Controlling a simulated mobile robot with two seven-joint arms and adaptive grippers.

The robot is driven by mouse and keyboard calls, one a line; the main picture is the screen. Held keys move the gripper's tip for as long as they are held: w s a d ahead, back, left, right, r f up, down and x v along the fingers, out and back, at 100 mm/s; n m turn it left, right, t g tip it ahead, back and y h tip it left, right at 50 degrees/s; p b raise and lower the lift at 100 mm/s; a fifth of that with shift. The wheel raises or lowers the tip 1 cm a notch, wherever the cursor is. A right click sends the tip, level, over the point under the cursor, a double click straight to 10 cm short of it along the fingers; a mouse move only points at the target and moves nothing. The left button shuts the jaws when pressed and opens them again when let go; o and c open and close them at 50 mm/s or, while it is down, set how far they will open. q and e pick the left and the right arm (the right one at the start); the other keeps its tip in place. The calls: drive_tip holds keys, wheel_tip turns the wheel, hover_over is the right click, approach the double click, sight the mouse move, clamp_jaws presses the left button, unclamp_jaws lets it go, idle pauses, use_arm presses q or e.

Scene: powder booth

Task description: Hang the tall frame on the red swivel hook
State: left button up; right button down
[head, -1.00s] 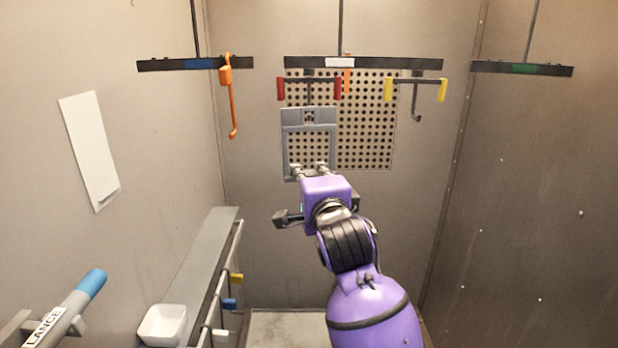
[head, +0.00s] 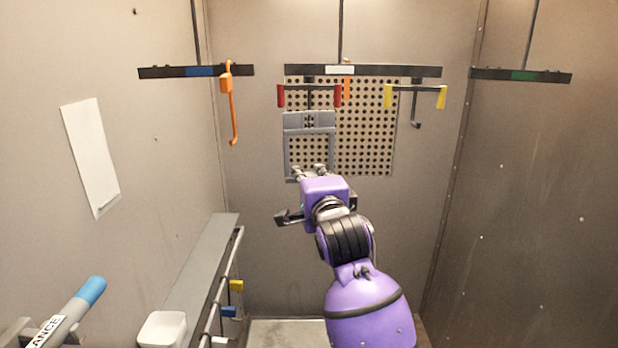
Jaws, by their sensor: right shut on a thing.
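The tall frame (head: 309,122) is a grey rectangular frame with an open middle and a broad top bar with a small slotted plate. My right gripper (head: 311,173) is shut on its lower edge and holds it upright. The red swivel hook (head: 309,90) has a dark crossbar with a red block at each end and hangs from the middle black bar (head: 390,71). The top of the frame is just below the red crossbar. The hook's lower end is hidden or hard to make out at the frame's top, so I cannot tell whether they touch. My left gripper is not in view.
A yellow-ended hook (head: 415,92) hangs to the right on the same bar. An orange hook (head: 231,105) hangs from the left bar (head: 165,72). A perforated panel (head: 366,130) is behind. At lower left are a ledge (head: 205,262), white bin (head: 163,329) and lance (head: 75,305).

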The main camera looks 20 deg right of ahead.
drive_tip(key=shift+f, duration=0.2)
idle(0.5)
drive_tip(key=shift+f, duration=0.45)
drive_tip(key=c, duration=1.8)
unclamp_jaws()
drive_tip(key=shift+s+f, duration=0.1)
